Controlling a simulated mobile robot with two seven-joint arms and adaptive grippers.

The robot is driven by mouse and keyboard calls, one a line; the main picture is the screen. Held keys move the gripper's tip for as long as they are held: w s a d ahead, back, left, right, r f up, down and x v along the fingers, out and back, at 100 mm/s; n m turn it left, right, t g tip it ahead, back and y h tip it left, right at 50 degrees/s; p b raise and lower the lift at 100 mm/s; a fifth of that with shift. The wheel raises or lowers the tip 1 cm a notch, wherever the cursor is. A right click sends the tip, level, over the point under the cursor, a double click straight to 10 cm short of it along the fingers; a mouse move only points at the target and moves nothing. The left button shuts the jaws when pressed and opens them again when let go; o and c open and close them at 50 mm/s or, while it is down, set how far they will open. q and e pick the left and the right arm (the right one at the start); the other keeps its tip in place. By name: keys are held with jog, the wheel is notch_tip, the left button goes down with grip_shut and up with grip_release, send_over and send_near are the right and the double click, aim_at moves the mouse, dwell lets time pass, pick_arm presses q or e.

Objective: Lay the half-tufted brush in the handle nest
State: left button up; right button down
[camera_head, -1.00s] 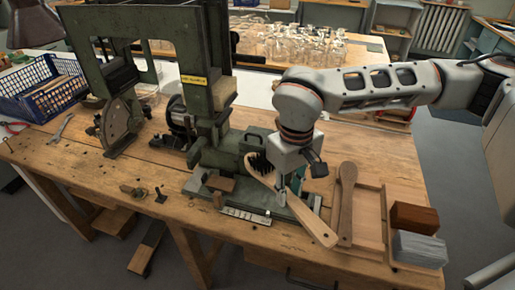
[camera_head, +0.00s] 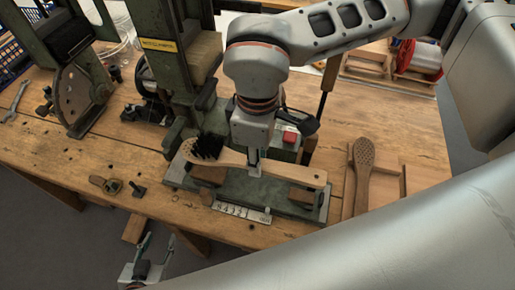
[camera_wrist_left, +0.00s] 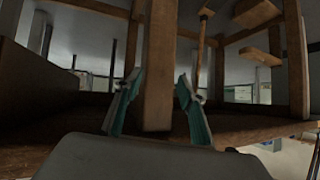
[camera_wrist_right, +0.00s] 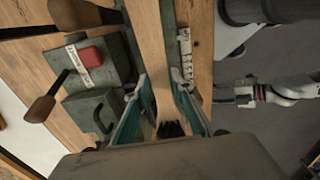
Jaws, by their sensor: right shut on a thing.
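The half-tufted brush (camera_head: 232,157) is wooden, with black bristles (camera_head: 205,147) standing up at its left end. My right gripper (camera_head: 255,168) is shut on its handle near the neck, pointing down. In the right wrist view the handle (camera_wrist_right: 150,45) runs between the fingers (camera_wrist_right: 157,92). The brush lies along and over two wooden blocks, left (camera_head: 208,174) and right (camera_head: 304,198), apparently the nest, on a green machine base (camera_head: 258,194). Whether it touches both blocks is unclear. My left gripper (camera_head: 158,243) is open and empty, off the table's front edge; it also shows in the left wrist view (camera_wrist_left: 157,92).
A bare drilled brush body (camera_head: 363,170) lies beside a wooden tray at right. The green tufting machine (camera_head: 185,75) rises behind the brush. A red button (camera_head: 290,135) sits just behind. A marked metal strip (camera_head: 242,212) lies in front. My silver arm link covers the lower right.

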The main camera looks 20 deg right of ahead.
jog(key=shift+s+f, duration=0.1)
jog(key=shift+f, duration=0.45)
jog(key=shift+f+b, duration=0.9)
jog(key=shift+f, duration=0.65)
jog(key=shift+f+b, duration=0.55)
jog(key=shift+f, duration=0.4)
pick_arm(q)
jog(key=f, duration=0.3)
jog(key=shift+s+a+f, duration=0.1)
jog(key=shift+a+f, duration=0.1)
jog(key=shift+s+f+b, duration=0.25)
jog(key=shift+f+b, duration=0.3)
jog(key=shift+b, duration=0.05)
jog(key=shift+s+f+g+b, duration=0.15)
jog(key=shift+s+f+b, duration=0.2)
jog(key=shift+f+b, duration=0.35)
jog(key=shift+s+f+g+b, duration=0.15)
jog(key=shift+s+f+b, duration=0.2)
jog(key=shift+f, duration=0.6)
pick_arm(e)
jog(key=shift+f, duration=1.3)
jog(key=c, duration=1.3)
grip_release()
